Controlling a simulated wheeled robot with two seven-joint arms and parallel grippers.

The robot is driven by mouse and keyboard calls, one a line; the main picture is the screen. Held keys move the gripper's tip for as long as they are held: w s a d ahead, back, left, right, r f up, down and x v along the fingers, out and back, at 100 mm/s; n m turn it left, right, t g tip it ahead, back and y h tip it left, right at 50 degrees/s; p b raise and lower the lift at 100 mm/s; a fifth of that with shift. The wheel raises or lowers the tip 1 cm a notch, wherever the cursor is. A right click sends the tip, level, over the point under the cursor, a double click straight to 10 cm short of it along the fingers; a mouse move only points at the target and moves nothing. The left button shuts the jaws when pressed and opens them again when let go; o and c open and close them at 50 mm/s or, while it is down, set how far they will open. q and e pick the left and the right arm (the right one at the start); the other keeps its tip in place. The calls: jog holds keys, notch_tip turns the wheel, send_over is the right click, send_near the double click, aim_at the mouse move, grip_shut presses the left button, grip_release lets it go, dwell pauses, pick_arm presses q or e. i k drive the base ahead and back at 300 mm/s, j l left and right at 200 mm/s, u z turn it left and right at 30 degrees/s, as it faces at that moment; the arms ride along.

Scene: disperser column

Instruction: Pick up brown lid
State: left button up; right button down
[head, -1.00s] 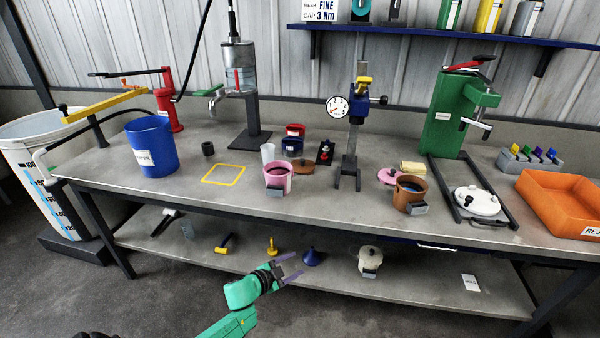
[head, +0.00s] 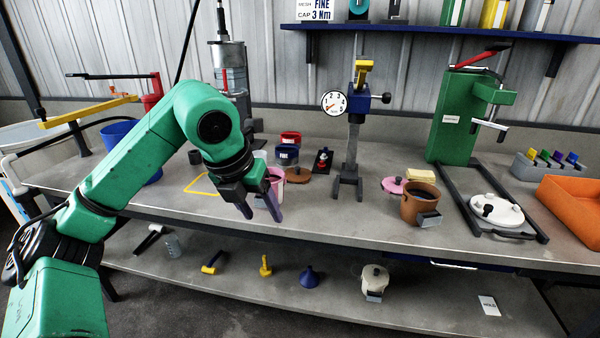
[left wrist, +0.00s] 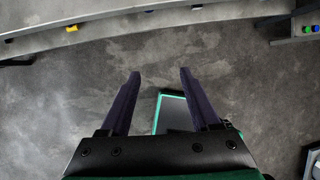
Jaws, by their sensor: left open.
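The brown lid (head: 298,175) lies flat on the bench top in the head view, just right of the pink pot (head: 274,180) and left of the gauge stand. A small knob seems to stand on it. My left gripper (head: 262,213) is open and empty. In the head view it hangs at the bench's front edge, in front of the pink pot and to the left of the lid, covering part of the pot. In the left wrist view my left gripper (left wrist: 160,75) has its fingers apart over bare floor. The lid is not in that view. My right gripper is not in view.
A gauge stand (head: 348,150) rises right of the lid. Behind the lid are a dark blue cup (head: 286,155) and a red cup (head: 290,138). A pink lid (head: 393,186) and brown pot (head: 420,204) stand farther right. The bench front between is clear.

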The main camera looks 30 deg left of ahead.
aim_at(298, 174)
jog(key=i+j, duration=0.2)
jog(key=i, duration=0.2)
jog(key=i+j, duration=0.2)
jog(key=i, duration=0.2)
jog(key=i+j, duration=0.2)
jog(key=i, duration=0.2)
